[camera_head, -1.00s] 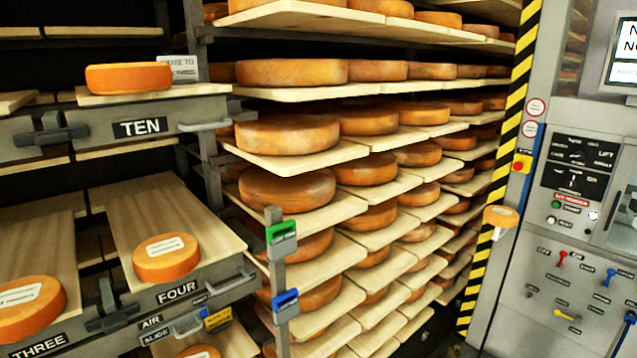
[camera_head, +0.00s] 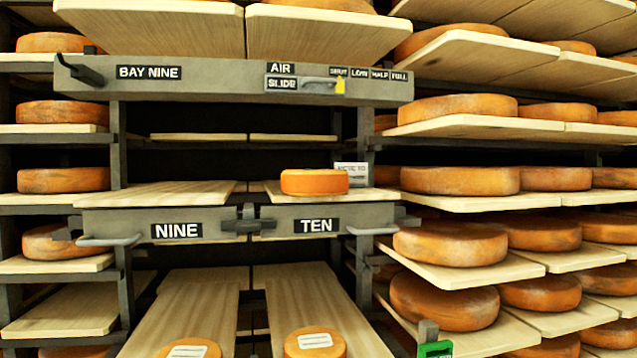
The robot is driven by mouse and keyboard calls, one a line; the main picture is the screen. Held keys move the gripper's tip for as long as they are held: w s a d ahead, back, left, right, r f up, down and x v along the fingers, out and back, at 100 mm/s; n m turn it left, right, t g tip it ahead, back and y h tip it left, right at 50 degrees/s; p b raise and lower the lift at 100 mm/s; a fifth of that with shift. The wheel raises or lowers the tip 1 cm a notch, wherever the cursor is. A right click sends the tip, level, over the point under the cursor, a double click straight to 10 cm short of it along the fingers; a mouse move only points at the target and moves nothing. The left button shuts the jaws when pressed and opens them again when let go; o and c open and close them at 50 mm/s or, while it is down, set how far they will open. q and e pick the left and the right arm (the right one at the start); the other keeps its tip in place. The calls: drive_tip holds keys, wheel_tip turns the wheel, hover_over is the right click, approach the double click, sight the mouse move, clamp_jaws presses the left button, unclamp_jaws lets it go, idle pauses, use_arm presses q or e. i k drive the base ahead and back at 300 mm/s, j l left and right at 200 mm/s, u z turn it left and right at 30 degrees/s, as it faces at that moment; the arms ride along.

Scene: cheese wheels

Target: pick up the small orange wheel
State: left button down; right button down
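A small bright orange wheel (camera_head: 314,182) sits flat on the right-hand board (camera_head: 283,189) of the shelf labelled TEN, near its front edge. A small sign card (camera_head: 351,174) stands right behind it on the right. Two more small orange wheels with white labels show at the bottom edge: one on the lower left board (camera_head: 188,349) and one on the lower right board (camera_head: 315,343). Both are partly cut off by the picture edge. Neither of my grippers shows in the view.
The board above NINE (camera_head: 160,193) is bare. A grey beam marked BAY NINE (camera_head: 225,80) crosses above, with a dark handle at its left end. Larger brown-orange wheels (camera_head: 460,181) fill racks on both sides. Grey handles (camera_head: 110,241) stick out from the shelf front.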

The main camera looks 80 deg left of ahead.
sight(305, 182)
drive_tip(key=z, duration=1.15)
drive_tip(key=u, duration=3.35)
